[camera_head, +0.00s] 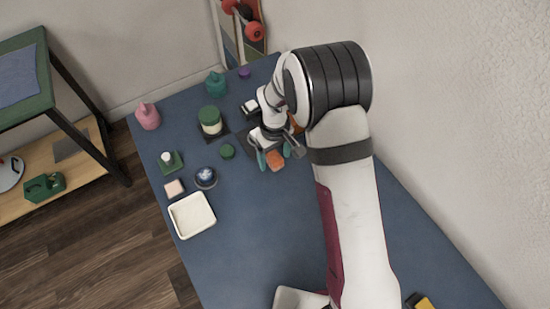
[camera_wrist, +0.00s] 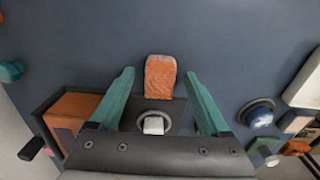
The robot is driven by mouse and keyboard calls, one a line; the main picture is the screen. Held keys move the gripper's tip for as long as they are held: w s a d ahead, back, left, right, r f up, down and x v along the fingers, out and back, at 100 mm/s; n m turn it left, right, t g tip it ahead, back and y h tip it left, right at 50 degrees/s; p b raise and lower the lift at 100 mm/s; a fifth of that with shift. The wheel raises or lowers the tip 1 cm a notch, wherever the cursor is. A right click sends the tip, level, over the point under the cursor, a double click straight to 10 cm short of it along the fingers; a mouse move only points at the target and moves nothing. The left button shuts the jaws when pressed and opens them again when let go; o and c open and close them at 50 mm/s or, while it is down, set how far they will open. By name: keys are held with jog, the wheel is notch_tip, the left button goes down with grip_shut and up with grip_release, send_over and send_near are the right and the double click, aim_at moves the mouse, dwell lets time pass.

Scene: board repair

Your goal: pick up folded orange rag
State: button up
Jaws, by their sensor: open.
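The folded orange rag (camera_wrist: 160,77) lies on the blue table top in the wrist view, in front of my gripper and centred between its two teal fingers. It also shows in the head view (camera_head: 276,161), partly close to the fingers. My gripper (camera_wrist: 160,72) is open, with one finger on each side of the rag and a gap on both sides. In the head view my gripper (camera_head: 274,154) is over the rag, and my wrist and arm hide part of the area behind it. Its height above the table is hard to tell.
A dark mat with a round dark piece and white block (camera_wrist: 153,125) is close behind the rag, beside an orange-brown box (camera_wrist: 75,110). A round tin (camera_head: 205,177), green disc (camera_head: 227,151), jar (camera_head: 210,122) and white tray (camera_head: 181,229) stand left.

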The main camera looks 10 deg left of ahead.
aim_at(279, 159)
jog(key=shift+f, duration=0.3)
grip_shut()
jog(key=shift+r, duration=0.1)
jog(key=shift+r, duration=0.3)
jog(key=r, duration=0.2)
jog(key=d+r, duration=0.1)
jog(key=r, duration=0.1)
jog(key=d+r, duration=0.6)
jog(key=d, duration=0.4)
jog(key=shift+s+d, duration=0.25)
jog(key=shift+d, duration=0.1)
jog(key=shift+r, duration=0.1)
